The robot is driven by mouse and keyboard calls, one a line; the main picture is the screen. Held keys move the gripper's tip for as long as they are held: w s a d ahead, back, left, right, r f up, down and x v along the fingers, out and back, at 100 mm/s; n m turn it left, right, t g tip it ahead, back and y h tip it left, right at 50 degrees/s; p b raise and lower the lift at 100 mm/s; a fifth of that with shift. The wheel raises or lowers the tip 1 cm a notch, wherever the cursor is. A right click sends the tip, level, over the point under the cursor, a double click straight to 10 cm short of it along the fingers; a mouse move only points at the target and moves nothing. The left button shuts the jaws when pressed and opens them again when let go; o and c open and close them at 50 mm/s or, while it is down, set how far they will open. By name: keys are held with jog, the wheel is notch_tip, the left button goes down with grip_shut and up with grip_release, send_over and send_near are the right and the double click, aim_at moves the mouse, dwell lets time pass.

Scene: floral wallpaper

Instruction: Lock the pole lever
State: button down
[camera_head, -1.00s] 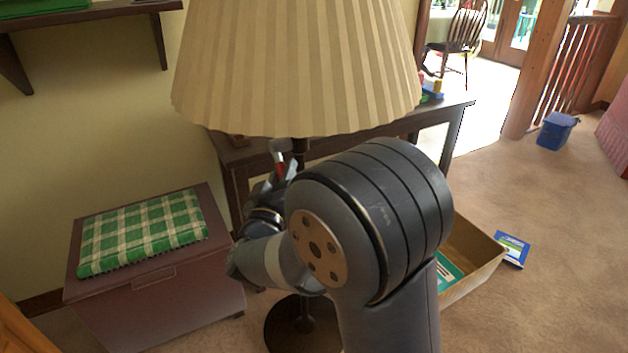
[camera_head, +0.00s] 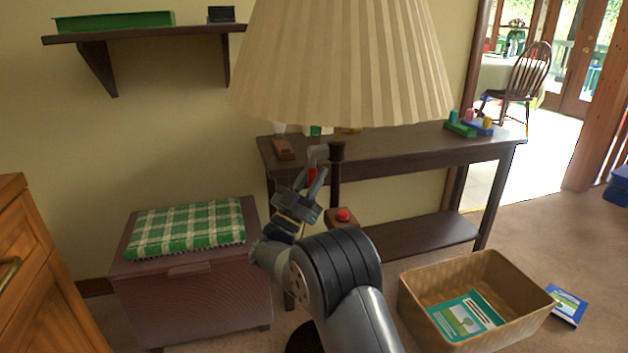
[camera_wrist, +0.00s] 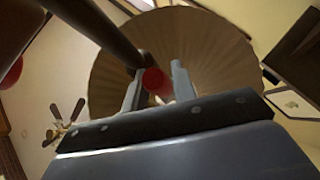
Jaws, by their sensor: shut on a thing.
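A floor lamp with a pleated cream shade (camera_head: 340,60) stands in front of me. Its dark pole (camera_head: 335,180) shows below the shade, partly behind my arm. My gripper (camera_head: 311,176) is just left of the pole, pointing up below the shade. It is shut on a small red lever tip. In the wrist view, the red lever tip (camera_wrist: 156,82) sits between both fingers, close to the dark pole (camera_wrist: 105,32). A brown block with a red button (camera_head: 343,215) is lower at the pole. The lever's exact angle is hard to tell.
A dark side table (camera_head: 400,152) stands behind the lamp. A mauve chest (camera_head: 190,300) with a green checked cushion is at left, a wooden cabinet (camera_head: 35,290) at far left. A tan bin (camera_head: 420,295) with a book stands at right.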

jog(key=shift+w+r+m+h, duration=0.1)
jog(key=shift+w+m+h, duration=0.15)
jog(key=shift+m+h, duration=0.35)
jog(key=c, duration=1.2)
grip_release()
jog(key=shift+o, duration=0.2)
jog(key=p+v, duration=0.2)
jog(key=v, duration=0.9)
jog(key=shift+r+p, duration=0.15)
jog(key=shift+p, duration=0.25)
jog(key=b+x, duration=0.3)
jog(key=x, duration=0.7)
jog(key=shift+w+d+r, duration=0.2)
jog(key=shift+w+d, duration=0.05)
jog(key=shift+y, duration=0.4)
